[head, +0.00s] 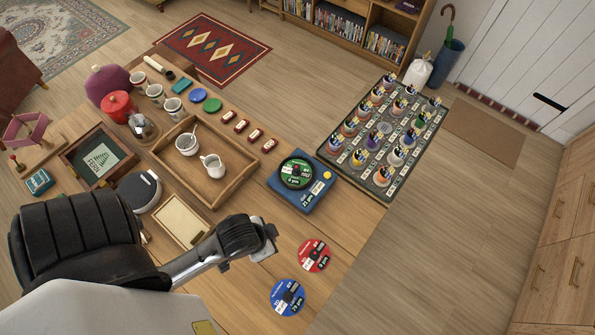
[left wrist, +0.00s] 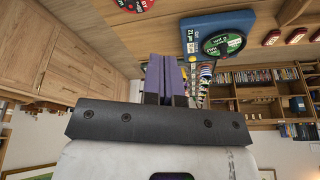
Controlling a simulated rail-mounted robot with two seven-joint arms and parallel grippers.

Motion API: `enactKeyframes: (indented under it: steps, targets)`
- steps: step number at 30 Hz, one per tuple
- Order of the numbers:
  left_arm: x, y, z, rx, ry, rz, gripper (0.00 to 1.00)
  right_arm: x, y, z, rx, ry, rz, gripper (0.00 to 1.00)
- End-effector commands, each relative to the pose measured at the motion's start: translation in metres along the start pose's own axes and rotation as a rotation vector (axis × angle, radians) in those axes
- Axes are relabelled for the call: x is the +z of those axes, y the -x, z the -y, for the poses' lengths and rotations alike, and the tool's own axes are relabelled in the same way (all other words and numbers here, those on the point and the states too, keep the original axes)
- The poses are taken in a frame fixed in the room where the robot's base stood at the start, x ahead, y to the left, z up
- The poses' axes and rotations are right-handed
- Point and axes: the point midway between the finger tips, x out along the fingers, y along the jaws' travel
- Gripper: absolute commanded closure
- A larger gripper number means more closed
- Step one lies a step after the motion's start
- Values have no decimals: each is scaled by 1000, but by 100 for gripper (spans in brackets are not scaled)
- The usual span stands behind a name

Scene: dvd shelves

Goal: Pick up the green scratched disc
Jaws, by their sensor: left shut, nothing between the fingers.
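A green disc (head: 297,173) with a black centre and white label patches lies on a blue square device (head: 322,187) near the table's right end. Scratches are too fine to make out. In the left wrist view the green disc (left wrist: 222,43) and the blue device (left wrist: 190,37) show at the top, right of the fingers. My left gripper (head: 268,240) is shut and empty, below and left of the green disc and apart from it. Its purple finger pads (left wrist: 166,76) are together in the left wrist view. My right gripper is in neither view.
A red disc (head: 313,256) and a blue disc (head: 288,297) lie on the table near my left gripper. A wooden tray (head: 243,172) with a cup and jug stands left of the device. A low board (head: 345,180) with several colourful pots is beyond. Open floor lies right.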

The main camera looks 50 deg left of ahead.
Motion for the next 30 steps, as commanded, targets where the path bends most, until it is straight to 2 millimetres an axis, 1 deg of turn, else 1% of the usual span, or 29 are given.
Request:
enactKeyframes:
  steps: [14,30]
  targets:
    - [0,0,0,0,0,0,100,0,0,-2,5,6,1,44]
    - [0,0,0,0,0,0,48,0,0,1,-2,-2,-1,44]
